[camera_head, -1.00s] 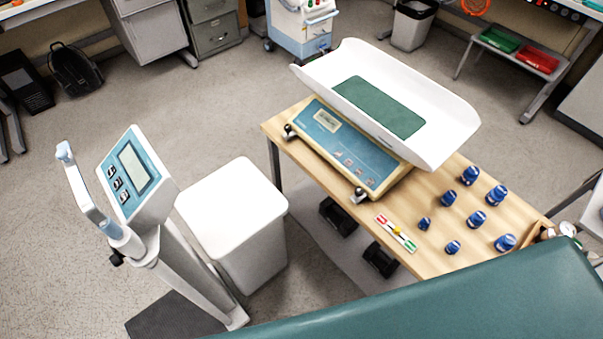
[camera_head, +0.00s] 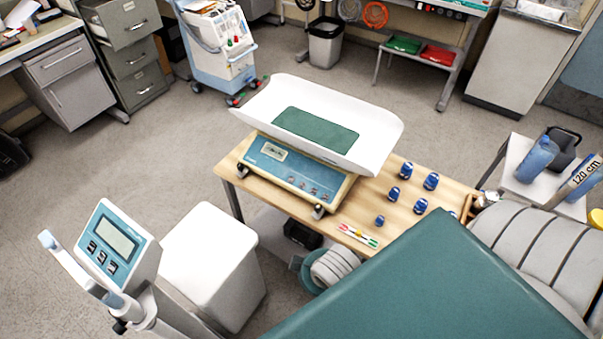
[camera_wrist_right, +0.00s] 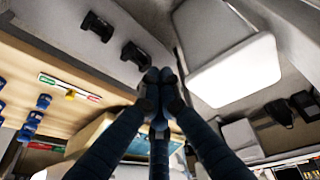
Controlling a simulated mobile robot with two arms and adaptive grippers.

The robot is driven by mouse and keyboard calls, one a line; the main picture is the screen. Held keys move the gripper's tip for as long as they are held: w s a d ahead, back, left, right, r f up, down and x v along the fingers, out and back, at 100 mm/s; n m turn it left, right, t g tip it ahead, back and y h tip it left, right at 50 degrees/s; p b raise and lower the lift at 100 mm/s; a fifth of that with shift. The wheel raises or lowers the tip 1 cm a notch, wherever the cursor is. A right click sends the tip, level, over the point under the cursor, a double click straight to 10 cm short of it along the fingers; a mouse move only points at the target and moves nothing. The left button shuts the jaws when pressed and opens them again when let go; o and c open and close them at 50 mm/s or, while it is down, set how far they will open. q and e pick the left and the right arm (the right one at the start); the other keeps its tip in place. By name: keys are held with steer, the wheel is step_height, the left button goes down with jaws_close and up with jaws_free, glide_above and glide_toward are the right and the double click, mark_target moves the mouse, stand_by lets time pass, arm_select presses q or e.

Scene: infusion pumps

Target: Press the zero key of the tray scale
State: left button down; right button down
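The tray scale (camera_head: 258,170) stands on the wooden table with a white curved tray (camera_head: 375,120) and a teal mat on top. Its blue front panel (camera_head: 270,172) has a small display (camera_head: 274,153) and a row of small keys (camera_head: 309,187); which one is zero is too small to read. In the right wrist view, the dark blue fingers of my right gripper (camera_wrist_right: 160,88) converge with their tips together, holding nothing visible. The scale (camera_wrist_right: 92,132) shows beyond them, apart from the fingertips. My left gripper is out of view.
A teal padded surface (camera_head: 410,280) fills the lower right. A white bin-like box (camera_head: 210,255) and a column scale with display (camera_head: 117,240) stand at left. Several blue weights (camera_head: 431,181) and a coloured strip (camera_head: 357,235) lie on the table (camera_head: 390,222).

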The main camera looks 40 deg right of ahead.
steer(key=w+d+r+t+h, duration=0.2)
steer(key=w+d+r, duration=0.25)
steer(key=w, duration=0.25)
steer(key=r+t+h, duration=0.2)
steer(key=t, duration=0.3)
glide_above(302, 185)
steer(key=s+a, duration=0.3)
steer(key=a, duration=0.2)
steer(key=shift+w+f+m+p, duration=0.15)
steer(key=shift+f+m+p, duration=0.1)
steer(key=shift+m+p, duration=0.2)
steer(key=shift+f, duration=0.1)
steer(key=d+f+b, duration=0.1)
steer(key=f+b, duration=0.3)
steer(key=w+d+f+b, duration=0.1)
steer(key=f+b, duration=0.2)
steer(key=shift+d+f, duration=0.1)
steer(key=shift+d, duration=0.2)
steer(key=shift+w+d+f+b, duration=0.15)
steer(key=shift+d+f+b, duration=0.05)
steer(key=shift+f+b, duration=0.15)
steer(key=shift+d+f, duration=0.2)
steer(key=shift+f, duration=0.2)
